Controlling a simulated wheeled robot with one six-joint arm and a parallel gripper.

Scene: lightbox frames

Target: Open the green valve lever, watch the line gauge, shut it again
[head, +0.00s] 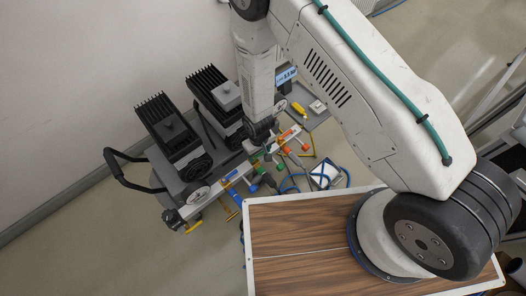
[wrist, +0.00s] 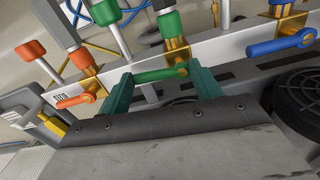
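The green valve lever (wrist: 158,75) lies crosswise in the wrist view, extending left from its brass valve (wrist: 177,50) on the white manifold bar. My gripper (wrist: 162,80) has two dark green fingers spread wide, one near each end of the lever. They look open; I cannot tell whether either touches the lever. The lever runs roughly along the bar. In the head view a lit blue display (head: 287,75) shows partly behind my arm.
The bar (wrist: 227,42) also carries coloured knobs. Two black-finned units (head: 170,130) stand behind it in the head view. A wood-topped surface (head: 295,230) lies in front.

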